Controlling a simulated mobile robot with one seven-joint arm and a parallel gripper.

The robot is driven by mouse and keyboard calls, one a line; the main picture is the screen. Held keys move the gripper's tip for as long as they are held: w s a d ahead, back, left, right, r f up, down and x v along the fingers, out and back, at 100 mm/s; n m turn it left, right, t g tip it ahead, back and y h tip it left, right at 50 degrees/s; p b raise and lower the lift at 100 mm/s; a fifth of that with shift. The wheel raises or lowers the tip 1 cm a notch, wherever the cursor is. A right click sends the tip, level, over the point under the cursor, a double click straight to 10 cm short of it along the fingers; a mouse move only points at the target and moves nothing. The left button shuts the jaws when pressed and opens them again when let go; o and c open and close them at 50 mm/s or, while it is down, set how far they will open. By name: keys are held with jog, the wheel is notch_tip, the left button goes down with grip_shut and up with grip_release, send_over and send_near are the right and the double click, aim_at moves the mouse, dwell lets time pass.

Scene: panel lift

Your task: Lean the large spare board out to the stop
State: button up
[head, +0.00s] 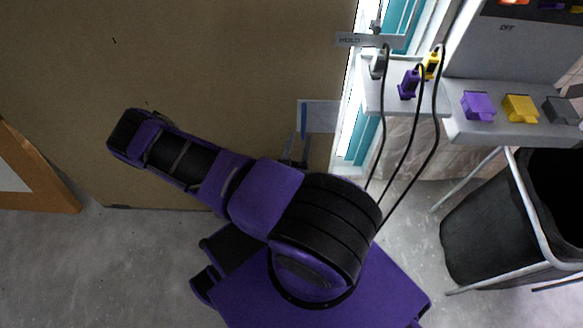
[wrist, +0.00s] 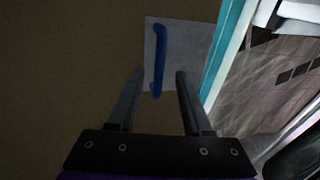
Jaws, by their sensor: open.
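The large brown board (head: 220,70) stands upright and fills the left and middle of the head view, its bottom edge near the floor. It also fills the left of the wrist view (wrist: 65,75). Near its right edge is a grey plate (head: 321,117) with a blue bar handle (wrist: 158,55), upright in the wrist view. My gripper (wrist: 160,78) is open and faces the board; the fingertips appear on either side of the handle's lower end, and nothing is clasped. I cannot tell the depth gap. In the head view my arm partly hides the gripper. I cannot make out the stop.
Right of the board are a teal-and-white frame (head: 357,140), a shelf with hanging black cables (head: 383,150) and a grey panel with coloured plugs (head: 478,106). A black bin (head: 485,230) stands at right. A wood-framed board (head: 35,170) is at left. Concrete floor shows at lower left.

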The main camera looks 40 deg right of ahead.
jog(key=v, duration=1.1)
jog(key=shift+s+a, duration=0.25)
jog(key=shift+a, duration=0.05)
jog(key=shift+w, duration=0.1)
